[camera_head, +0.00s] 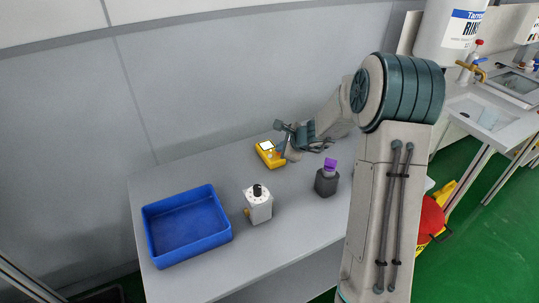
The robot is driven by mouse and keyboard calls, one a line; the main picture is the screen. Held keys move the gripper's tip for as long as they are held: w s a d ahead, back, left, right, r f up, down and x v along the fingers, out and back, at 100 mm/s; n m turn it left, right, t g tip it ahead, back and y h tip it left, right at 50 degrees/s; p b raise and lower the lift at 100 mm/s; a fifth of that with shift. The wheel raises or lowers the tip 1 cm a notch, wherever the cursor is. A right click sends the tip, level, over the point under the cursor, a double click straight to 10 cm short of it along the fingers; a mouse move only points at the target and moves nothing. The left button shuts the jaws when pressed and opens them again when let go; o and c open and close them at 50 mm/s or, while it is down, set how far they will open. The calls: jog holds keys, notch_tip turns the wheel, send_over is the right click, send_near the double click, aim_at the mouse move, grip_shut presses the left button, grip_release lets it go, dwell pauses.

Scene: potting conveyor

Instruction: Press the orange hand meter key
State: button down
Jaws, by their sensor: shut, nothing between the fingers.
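The hand meter (263,156) is a small yellow-orange device with a white screen. It lies on the grey table near the wall, at the middle of the view. My gripper (281,154) is shut and empty, and its tips are at the right side of the meter, over or against it. I cannot tell whether the tips touch the meter. The orange key is too small to make out clearly, and the gripper covers part of the meter's right side.
A blue tray (151,228) stands at the table's left. A white box-shaped device with a black knob (259,208) stands at the middle front. A dark grey bottle with a purple cap (326,184) stands right of it, near my arm. The wall runs close behind the meter.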

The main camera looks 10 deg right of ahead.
dwell(0.3)
jog(key=shift+r+p, duration=0.3)
jog(key=shift+r, duration=0.2)
jog(key=shift+r, duration=0.1)
notch_tip(320, 180, up, 6)
jog(key=p, duration=0.5)
